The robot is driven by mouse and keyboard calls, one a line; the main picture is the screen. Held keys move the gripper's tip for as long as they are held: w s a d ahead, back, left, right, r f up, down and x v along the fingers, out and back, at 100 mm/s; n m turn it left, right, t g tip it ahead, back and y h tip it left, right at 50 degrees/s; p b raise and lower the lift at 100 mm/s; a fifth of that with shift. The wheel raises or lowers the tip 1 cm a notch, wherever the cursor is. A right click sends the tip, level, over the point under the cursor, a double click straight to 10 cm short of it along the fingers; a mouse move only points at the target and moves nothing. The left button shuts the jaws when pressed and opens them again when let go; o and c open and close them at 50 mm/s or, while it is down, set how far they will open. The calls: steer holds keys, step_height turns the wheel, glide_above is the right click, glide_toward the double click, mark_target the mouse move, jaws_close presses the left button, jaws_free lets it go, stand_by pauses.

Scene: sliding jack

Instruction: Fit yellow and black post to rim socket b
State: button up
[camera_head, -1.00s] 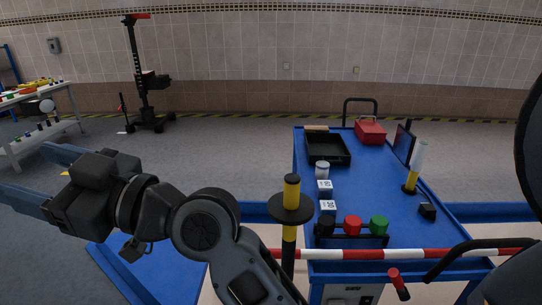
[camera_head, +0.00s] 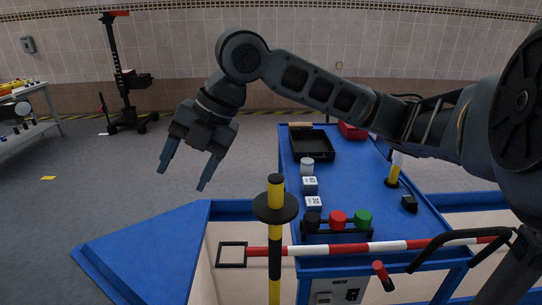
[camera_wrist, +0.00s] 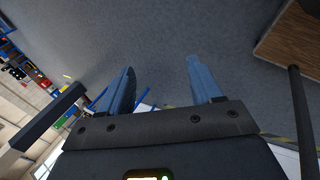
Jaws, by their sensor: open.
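The yellow and black post (camera_head: 275,248) stands upright in the near foreground of the head view, with a black disc (camera_head: 275,207) around its upper part. Its lower end is outside the picture. My gripper (camera_head: 183,180) hangs over the floor, left of the post and above it in the picture, with its fingers pointing down. The fingers are apart with nothing between them; the wrist view also shows the open fingers (camera_wrist: 163,82) over bare grey floor. I cannot make out which spot is rim socket b.
A red and white bar (camera_head: 345,249) with a square black frame (camera_head: 231,255) at its left end crosses behind the post. The blue cart (camera_head: 350,200) holds a black tray (camera_head: 312,146), dice-like blocks and coloured knobs. A blue panel (camera_head: 140,245) lies left; open floor lies beyond.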

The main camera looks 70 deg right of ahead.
mark_target(276, 182)
steer(key=s+d+g+h, duration=0.1)
steer(key=s+d, duration=0.2)
steer(key=s, duration=0.1)
steer(key=s+d+f+g+h, duration=0.1)
steer(key=s+d+g, duration=0.1)
steer(key=s+d, duration=0.2)
steer(key=s+d+f+g+h, duration=0.1)
steer(key=s+d+g, duration=0.1)
steer(key=s+d, duration=0.1)
steer(key=shift+s+d, duration=0.25)
steer(key=shift+s, duration=0.4)
steer(key=shift+s+d+f, duration=0.15)
steer(key=shift+s, duration=0.1)
steer(key=shift+f, duration=3.7)
steer(key=shift+c, duration=0.5)
jaws_close()
steer(key=shift+w, duration=0.1)
